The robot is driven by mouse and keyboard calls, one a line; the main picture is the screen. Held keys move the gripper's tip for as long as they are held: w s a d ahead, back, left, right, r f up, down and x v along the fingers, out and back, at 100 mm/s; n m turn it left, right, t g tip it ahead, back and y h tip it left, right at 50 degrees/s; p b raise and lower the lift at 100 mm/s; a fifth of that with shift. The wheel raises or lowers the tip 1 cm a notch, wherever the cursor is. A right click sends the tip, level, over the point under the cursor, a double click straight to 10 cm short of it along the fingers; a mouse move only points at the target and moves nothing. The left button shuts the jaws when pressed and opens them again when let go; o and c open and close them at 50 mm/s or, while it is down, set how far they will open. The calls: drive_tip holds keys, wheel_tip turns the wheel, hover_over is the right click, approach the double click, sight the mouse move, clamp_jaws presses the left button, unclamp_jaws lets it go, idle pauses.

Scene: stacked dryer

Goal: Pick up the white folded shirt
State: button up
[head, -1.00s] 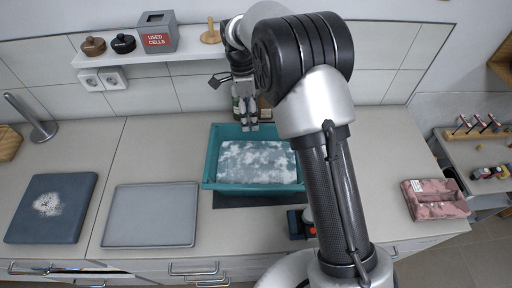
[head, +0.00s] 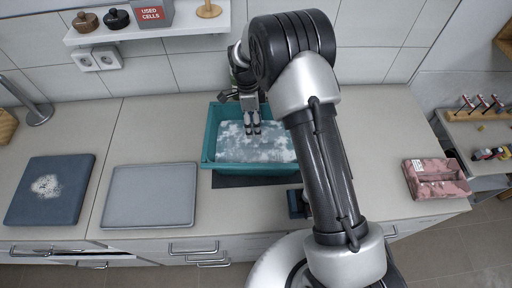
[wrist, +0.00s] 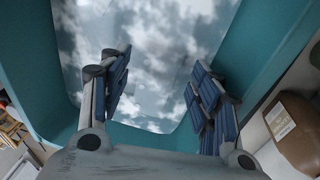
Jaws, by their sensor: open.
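A teal tub (head: 209,148) stands on the counter, and its wall also shows in the wrist view (wrist: 262,45). Inside it is a flat, mottled white and grey-blue surface (head: 258,150); I cannot tell whether it is folded cloth or foamy liquid. It fills the upper middle of the wrist view (wrist: 145,40). My gripper (head: 253,130) points down over the tub's back part, with its fingers (wrist: 163,88) apart and nothing between them. I cannot tell whether the fingertips touch the surface. No plainly white folded shirt stands out.
A dark blue-grey square slab with a white patch (head: 50,190) and a grey tray (head: 150,196) lie to the left. A pink box (head: 436,178) stands at the right end of the counter. A brown bottle (wrist: 294,132) is beside the tub. A wall shelf (head: 180,27) is behind.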

sight(256, 147)
drive_tip(key=f, duration=0.4)
drive_tip(key=shift+s+d+f+b, duration=0.2)
drive_tip(key=shift+d+f+b, duration=0.05)
drive_tip(key=shift+d+b, duration=0.05)
drive_tip(key=shift+c, duration=0.3)
drive_tip(key=shift+r, duration=0.1)
clamp_jaws()
